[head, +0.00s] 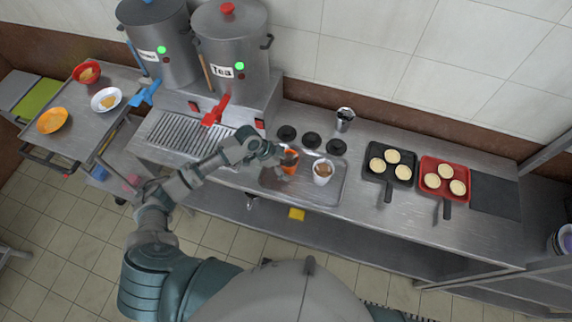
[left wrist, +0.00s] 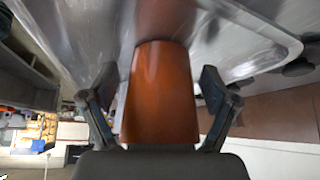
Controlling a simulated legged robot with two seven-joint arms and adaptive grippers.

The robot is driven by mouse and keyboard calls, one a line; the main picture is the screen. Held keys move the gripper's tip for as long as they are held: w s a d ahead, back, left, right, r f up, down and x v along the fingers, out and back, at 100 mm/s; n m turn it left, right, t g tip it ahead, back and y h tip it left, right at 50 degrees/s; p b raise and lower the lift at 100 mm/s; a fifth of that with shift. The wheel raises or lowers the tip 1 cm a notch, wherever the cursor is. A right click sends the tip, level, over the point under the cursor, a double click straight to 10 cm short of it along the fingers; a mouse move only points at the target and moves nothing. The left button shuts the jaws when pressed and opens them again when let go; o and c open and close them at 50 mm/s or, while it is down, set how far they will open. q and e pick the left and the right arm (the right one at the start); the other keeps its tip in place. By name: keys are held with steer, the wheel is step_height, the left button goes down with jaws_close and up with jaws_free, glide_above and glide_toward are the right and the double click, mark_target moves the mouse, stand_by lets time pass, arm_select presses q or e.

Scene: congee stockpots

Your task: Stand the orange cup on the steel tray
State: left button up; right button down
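The orange cup (head: 289,167) stands upright at the left end of the steel tray (head: 335,197); its top is partly hidden by my left gripper (head: 278,160). In the left wrist view the cup (left wrist: 160,95) lies between the two fingers of the left gripper (left wrist: 162,88), with a visible gap on each side, so the gripper is open around it. The cup's end meets its orange reflection on the shiny tray surface (left wrist: 235,40). My right gripper is not in view.
A white cup (head: 323,173) stands on the tray to the right. Behind are black round lids (head: 311,140) and a steel cup (head: 344,119). Two pans (head: 389,169) (head: 444,182) sit further right. Big pots (head: 232,50) stand back left. The tray's front middle is clear.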

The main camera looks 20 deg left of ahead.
arm_select(q)
steer(key=shift+d+r, duration=0.1)
steer(key=shift+d, duration=0.15)
steer(key=shift+r, duration=0.1)
steer(key=v, duration=1.2)
steer(key=shift+a, duration=0.15)
